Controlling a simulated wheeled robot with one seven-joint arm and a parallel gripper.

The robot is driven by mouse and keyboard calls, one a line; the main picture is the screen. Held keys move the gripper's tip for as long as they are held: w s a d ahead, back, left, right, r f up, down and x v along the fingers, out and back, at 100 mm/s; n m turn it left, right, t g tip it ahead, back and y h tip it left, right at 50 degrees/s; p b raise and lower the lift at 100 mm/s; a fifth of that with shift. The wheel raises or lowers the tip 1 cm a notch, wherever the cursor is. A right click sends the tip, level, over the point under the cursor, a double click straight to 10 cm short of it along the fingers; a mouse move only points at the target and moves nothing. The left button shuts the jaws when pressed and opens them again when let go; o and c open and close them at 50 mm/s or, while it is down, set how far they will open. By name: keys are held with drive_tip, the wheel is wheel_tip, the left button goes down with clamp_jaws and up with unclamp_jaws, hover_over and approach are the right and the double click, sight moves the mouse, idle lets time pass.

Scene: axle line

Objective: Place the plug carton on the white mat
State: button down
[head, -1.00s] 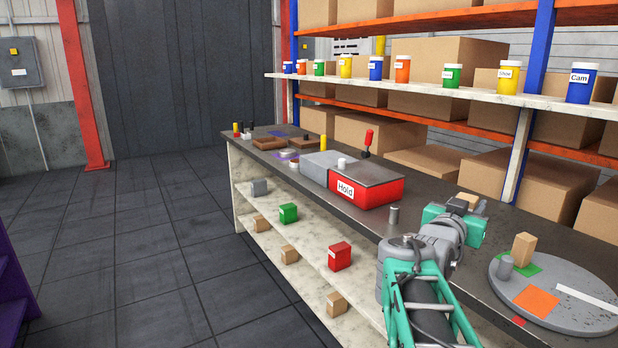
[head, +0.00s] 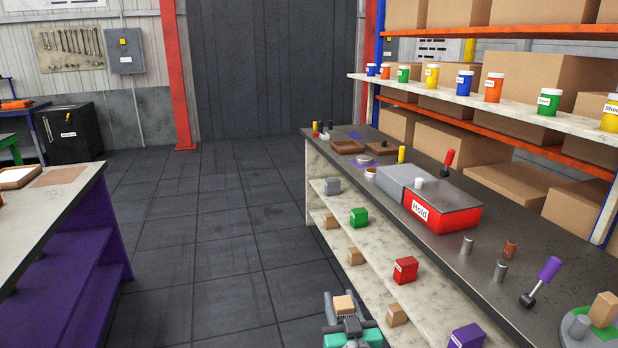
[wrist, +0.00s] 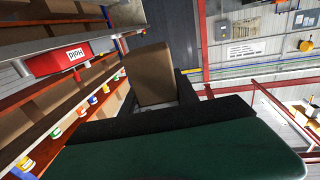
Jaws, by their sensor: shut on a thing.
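My gripper (head: 346,324) is shut on a small tan carton (head: 344,305), low in front of the right bench in the head view. In the wrist view the carton (wrist: 150,75) stands out between the dark fingers; I can read no label on it, so I cannot tell whether it is the plug carton. No plain white mat is clear to me. A wood-rimmed piece with a pale surface (head: 18,178) lies on the left table, cut by the picture edge; I cannot tell whether it is the white mat.
The right bench (head: 400,238) holds a red Hold box (head: 448,212), grey cylinders, a purple-handled tool (head: 541,282) and a grey disc at the far right. A brown mat (head: 60,176) lies on the left table. Dark floor (head: 225,230) between them is clear.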

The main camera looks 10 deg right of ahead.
drive_tip(key=shift+d+f, duration=0.1)
drive_tip(key=shift+f, duration=0.05)
drive_tip(key=d+f+m+h+b, duration=0.4)
drive_tip(key=d+b, duration=0.3)
drive_tip(key=d, duration=0.5)
drive_tip(key=s+d+r+m+g+h+b, duration=0.15)
drive_tip(key=d+r+g+h+b, duration=0.35)
drive_tip(key=d, duration=0.9)
drive_tip(key=s+d+r+m+g+h, duration=0.2)
drive_tip(key=s+d+r+m+h, duration=0.15)
drive_tip(key=d+r, duration=0.3)
drive_tip(key=s+d+r+m+g+h, duration=0.3)
drive_tip(key=s+d+r, duration=0.25)
drive_tip(key=d, duration=0.25)
drive_tip(key=s+d+f+m+g+h, duration=0.2)
drive_tip(key=s+d+m+g, duration=0.2)
drive_tip(key=s, duration=0.4)
drive_tip(key=shift+g, duration=0.4)
